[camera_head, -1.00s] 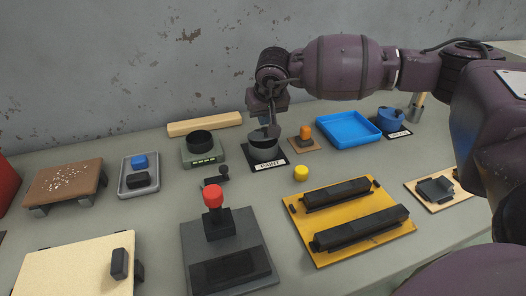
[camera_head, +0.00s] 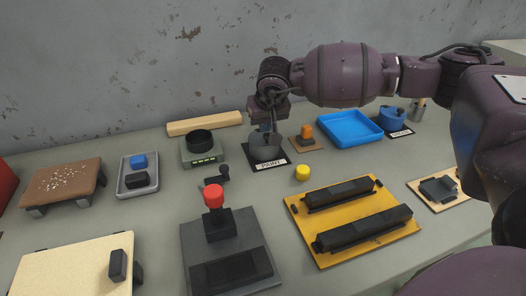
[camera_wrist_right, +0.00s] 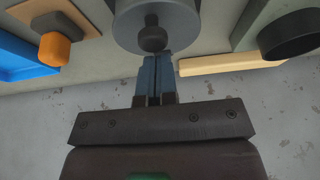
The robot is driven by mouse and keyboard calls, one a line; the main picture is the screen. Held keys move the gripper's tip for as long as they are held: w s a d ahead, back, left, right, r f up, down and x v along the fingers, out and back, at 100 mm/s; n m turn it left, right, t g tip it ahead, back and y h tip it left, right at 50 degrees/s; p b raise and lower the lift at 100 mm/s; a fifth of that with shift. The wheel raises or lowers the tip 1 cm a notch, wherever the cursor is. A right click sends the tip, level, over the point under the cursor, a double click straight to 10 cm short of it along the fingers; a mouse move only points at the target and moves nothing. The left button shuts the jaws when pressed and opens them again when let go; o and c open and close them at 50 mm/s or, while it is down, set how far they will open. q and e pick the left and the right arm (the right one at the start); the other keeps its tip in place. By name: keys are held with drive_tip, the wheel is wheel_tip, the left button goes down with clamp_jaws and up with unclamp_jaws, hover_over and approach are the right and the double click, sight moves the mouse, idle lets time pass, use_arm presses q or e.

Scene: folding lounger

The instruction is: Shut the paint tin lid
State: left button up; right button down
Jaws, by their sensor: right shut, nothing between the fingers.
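The grey paint tin (camera_head: 262,152) stands on a black base labelled PAINT (camera_head: 270,165), near the middle of the bench. In the right wrist view its round grey lid (camera_wrist_right: 127,27) shows with a dark knob (camera_wrist_right: 152,36). I cannot tell whether the lid lies flat on the rim or is tilted. My right gripper (camera_head: 271,130) is at the tin's top, partly covering it in the head view. Its blue fingers (camera_wrist_right: 158,62) are shut and empty, with the tips close to the knob; contact is unclear. My left gripper is out of view.
A green-grey device with a black ring (camera_head: 201,147) is left of the tin. A small board with an orange knob (camera_head: 306,134) and a blue tray (camera_head: 347,129) are to the right. A wooden bar (camera_head: 205,123) lies behind, along the wall. A yellow button (camera_head: 303,173) is in front.

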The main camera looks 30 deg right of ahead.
drive_tip(key=shift+f, duration=0.5)
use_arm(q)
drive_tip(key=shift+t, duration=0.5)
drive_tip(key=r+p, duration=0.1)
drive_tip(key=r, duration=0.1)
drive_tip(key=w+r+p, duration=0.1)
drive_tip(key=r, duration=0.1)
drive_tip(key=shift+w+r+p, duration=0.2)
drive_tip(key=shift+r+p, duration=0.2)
use_arm(e)
wheel_tip(320, 180, up, 9)
drive_tip(key=shift+r, duration=0.1)
